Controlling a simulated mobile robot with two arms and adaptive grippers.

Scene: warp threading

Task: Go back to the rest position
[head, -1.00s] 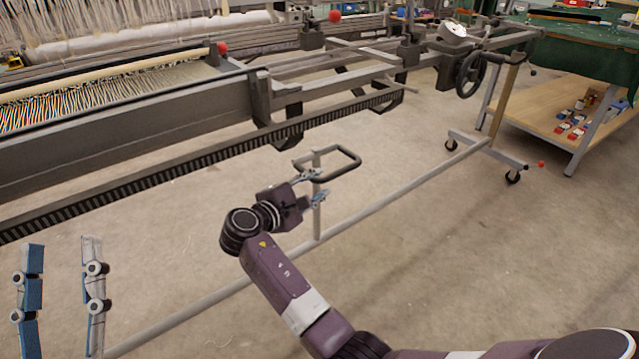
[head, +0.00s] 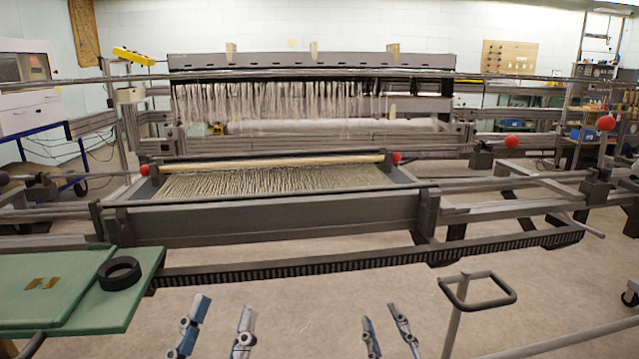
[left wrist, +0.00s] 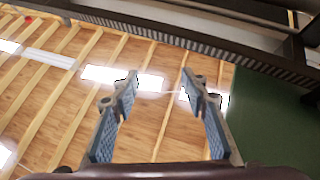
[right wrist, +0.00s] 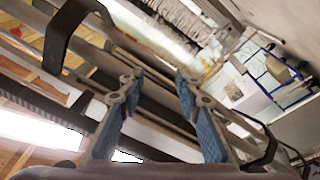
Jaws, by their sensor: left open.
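Both my grippers show at the bottom edge of the head view, side by side, fingers pointing up the picture. My left gripper (head: 222,312) is open and empty; its two blue-padded fingers stand apart in the left wrist view (left wrist: 158,82). My right gripper (head: 382,315) is also open, with nothing between its fingers in the right wrist view (right wrist: 155,82). Neither gripper touches anything. The loom (head: 290,222), with its warp threads (head: 270,180), stands beyond them. My arms behind the fingers are out of the head view.
A green table (head: 60,315) with a black ring (head: 119,273) on it is at the lower left. A grey post with a loop handle (head: 478,290) stands right of my right gripper. Bare floor (head: 310,295) lies between the grippers and the loom.

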